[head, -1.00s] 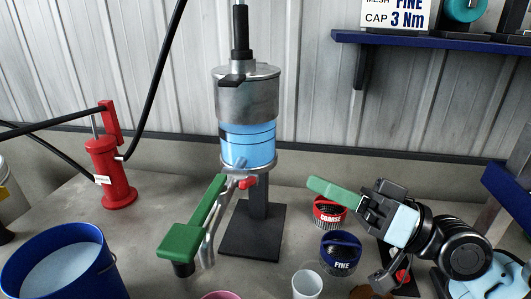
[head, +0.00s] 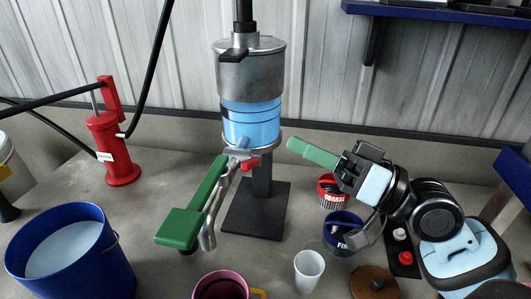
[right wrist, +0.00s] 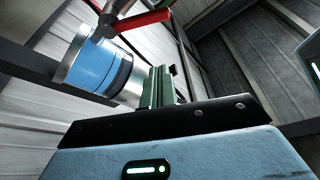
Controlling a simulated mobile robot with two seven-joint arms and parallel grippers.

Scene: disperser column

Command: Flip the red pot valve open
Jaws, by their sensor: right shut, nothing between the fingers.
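The pot is a metal cylinder with a clear section of blue liquid (head: 250,122), on a black stand. In the right wrist view the red lever (right wrist: 145,20) shows at the top, beside the blue pot (right wrist: 97,68). My right gripper (head: 291,146) has green fingers shut with nothing between them. It is to the right of the lever and slightly higher in the head view, apart from it. My left gripper is not in view.
A green long-handled piece (head: 180,228) and a silver pipe (head: 209,228) extend front-left from under the pot. A blue bucket (head: 118,262), pink mug (head: 222,285), white cup (head: 309,270), and coarse (head: 333,190) and fine (head: 343,222) containers stand around. A red pump (head: 112,150) is at left.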

